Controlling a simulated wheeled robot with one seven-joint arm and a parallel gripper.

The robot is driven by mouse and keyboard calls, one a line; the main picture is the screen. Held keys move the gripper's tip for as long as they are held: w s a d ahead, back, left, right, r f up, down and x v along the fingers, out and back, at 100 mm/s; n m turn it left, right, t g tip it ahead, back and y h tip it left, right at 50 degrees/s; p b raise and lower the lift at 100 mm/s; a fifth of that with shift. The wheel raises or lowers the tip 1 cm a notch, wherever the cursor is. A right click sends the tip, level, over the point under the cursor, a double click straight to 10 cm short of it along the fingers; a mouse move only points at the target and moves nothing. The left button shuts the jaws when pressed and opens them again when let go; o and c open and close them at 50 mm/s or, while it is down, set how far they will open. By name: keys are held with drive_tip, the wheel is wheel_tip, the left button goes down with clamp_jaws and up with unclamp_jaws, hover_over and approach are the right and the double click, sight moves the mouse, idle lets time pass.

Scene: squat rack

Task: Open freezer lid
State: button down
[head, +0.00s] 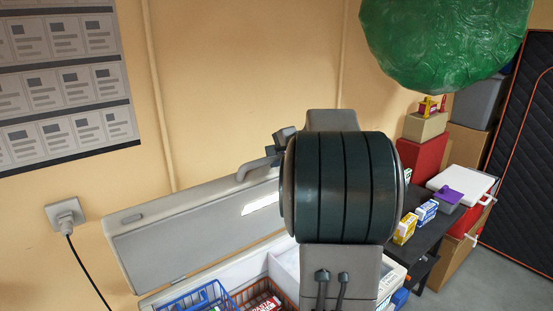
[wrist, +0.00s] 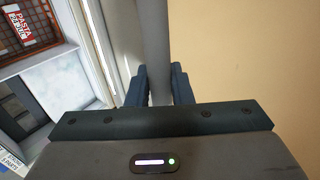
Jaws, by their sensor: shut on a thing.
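The freezer lid (head: 190,232) is grey and stands raised, tilted up toward the tan wall in the head view. Its grey bar handle (head: 258,166) sticks up from its top edge. The handle also runs up the middle of the wrist view (wrist: 155,45). My gripper (wrist: 157,86) is shut on the handle, with one dark finger on each side of it. In the head view only a dark part of my gripper (head: 283,140) shows beside the handle; my arm hides the rest and the lid's right part. The open freezer (head: 240,270) shows its white inside below the lid.
A blue basket (head: 197,300) and an orange wire basket (head: 262,290) with packages sit in the freezer. A dark table (head: 425,240) with small boxes stands at right. A green bumpy object (head: 445,38) hangs at top right. A wall socket (head: 65,215) is at left.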

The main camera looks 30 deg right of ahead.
drive_tip(key=c, duration=1.3)
unclamp_jaws()
drive_tip(key=shift+s+d+r, duration=0.1)
drive_tip(key=shift+s+r, duration=0.25)
drive_tip(key=shift+s, duration=0.1)
drive_tip(key=b+v, duration=0.3)
drive_tip(key=v, duration=0.9)
drive_tip(key=shift+s+r, duration=0.25)
drive_tip(key=s+a+f+n+g, duration=0.2)
drive_tip(key=a+f+n, duration=0.15)
drive_tip(key=a, duration=0.25)
drive_tip(key=s+a+f+n+g+y, duration=0.1)
drive_tip(key=s+a+f+n, duration=0.1)
drive_tip(key=s+a+f, duration=0.3)
drive_tip(key=a+f+n+g, duration=0.2)
drive_tip(key=a+f+n, duration=0.1)
drive_tip(key=a, duration=0.5)
drive_tip(key=s+a+f+n, duration=0.2)
drive_tip(key=s+f, duration=0.1)
drive_tip(key=s, duration=0.1)
drive_tip(key=s+a+f+n+g+h, duration=0.1)
drive_tip(key=s+a+f+n, duration=0.1)
drive_tip(key=s+f+n, duration=0.1)
drive_tip(key=s+a+f+n+g+h, duration=0.1)
drive_tip(key=s+a+f+n, duration=0.1)
drive_tip(key=s+f+n, duration=0.1)
drive_tip(key=shift+s+a+f+n, duration=0.25)
drive_tip(key=shift+s+f, duration=0.5)
drive_tip(key=shift+s, duration=0.15)
